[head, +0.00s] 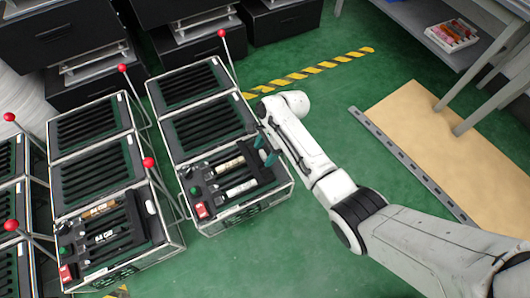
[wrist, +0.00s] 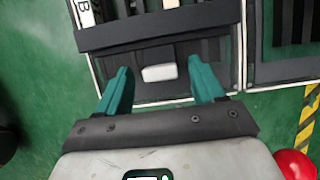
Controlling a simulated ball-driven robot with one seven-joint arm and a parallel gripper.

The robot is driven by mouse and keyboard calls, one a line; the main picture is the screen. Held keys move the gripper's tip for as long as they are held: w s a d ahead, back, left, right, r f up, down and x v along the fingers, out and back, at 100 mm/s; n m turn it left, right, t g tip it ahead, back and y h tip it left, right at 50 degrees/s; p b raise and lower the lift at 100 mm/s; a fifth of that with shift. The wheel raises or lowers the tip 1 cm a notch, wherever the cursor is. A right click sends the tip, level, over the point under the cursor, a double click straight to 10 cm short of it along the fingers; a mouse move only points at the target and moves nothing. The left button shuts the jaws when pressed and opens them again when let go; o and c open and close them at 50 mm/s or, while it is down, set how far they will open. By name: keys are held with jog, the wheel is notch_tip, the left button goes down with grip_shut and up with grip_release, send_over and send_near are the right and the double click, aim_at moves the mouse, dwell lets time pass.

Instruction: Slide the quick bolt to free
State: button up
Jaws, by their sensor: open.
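My gripper (head: 265,150) is open at the right edge of the nearer right-hand fixture (head: 250,208), with its teal fingers over the fixture's side. In the wrist view my gripper (wrist: 159,68) has its two teal fingers spread, one on each side of a small white block (wrist: 158,74) on a dark panel. The fingers appear apart from the block. I cannot tell whether this block is part of the quick bolt. A dark crossbar (wrist: 150,28) lies beyond it. In the head view, two pale labelled bars (head: 240,188) lie in the fixture's slots.
A similar fixture (head: 100,235) stands to the left. Levers with red balls (head: 222,33) rise beside the fixtures. A red ball (wrist: 294,163) is close to my gripper at lower right in the wrist view. Green floor (head: 330,95) is clear to the right.

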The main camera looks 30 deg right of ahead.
grip_shut()
dwell(0.8)
